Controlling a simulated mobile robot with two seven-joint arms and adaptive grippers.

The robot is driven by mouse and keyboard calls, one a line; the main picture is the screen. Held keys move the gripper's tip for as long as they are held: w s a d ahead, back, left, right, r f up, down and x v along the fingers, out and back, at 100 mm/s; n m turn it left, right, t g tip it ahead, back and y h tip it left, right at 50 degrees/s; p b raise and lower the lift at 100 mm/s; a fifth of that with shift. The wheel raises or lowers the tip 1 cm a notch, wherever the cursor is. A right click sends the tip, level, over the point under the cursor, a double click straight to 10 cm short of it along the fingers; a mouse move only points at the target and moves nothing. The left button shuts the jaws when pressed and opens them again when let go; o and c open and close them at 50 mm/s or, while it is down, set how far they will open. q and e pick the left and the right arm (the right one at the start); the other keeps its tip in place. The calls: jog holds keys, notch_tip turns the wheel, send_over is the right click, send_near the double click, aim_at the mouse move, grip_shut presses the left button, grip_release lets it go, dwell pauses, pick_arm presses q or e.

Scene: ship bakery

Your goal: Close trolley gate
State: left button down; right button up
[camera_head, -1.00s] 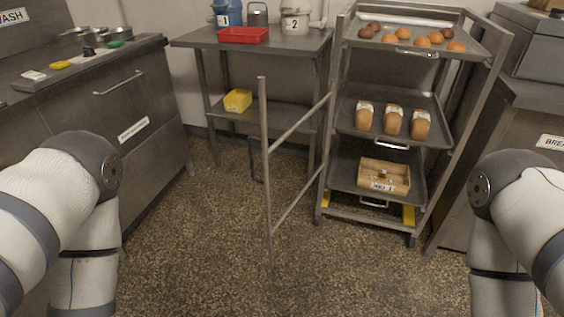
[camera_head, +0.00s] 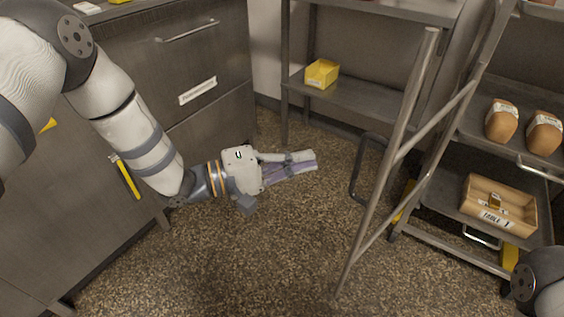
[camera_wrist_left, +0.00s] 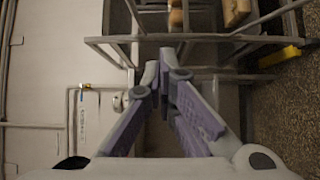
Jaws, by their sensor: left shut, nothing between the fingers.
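The trolley gate (camera_head: 391,150) is a grey metal bar frame, swung out from the left side of the trolley and standing open. The trolley (camera_head: 440,232) stands at the right with trays on its shelves. My left gripper (camera_head: 314,160) is shut and empty, in front of and to the left of the gate, apart from it in the head view. In the left wrist view its fingers (camera_wrist_left: 166,62) meet at the tips, with grey bars beyond them. Part of my right arm shows at the lower right; its gripper is out of view.
Bread loaves (camera_head: 502,121) and a wooden box (camera_head: 497,205) sit on the trolley. A side table (camera_head: 370,100) behind the gate carries a yellow box (camera_head: 322,73). A drawer cabinet (camera_head: 215,55) stands at the left. The speckled floor (camera_head: 240,270) is clear.

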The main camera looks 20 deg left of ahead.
pick_arm(q)
jog(key=shift+s+d+p, duration=0.2)
jog(key=shift+d, duration=1.25)
jog(key=shift+s+d+p, duration=0.15)
jog(key=shift+s+d, duration=0.05)
jog(key=shift+d, duration=1.25)
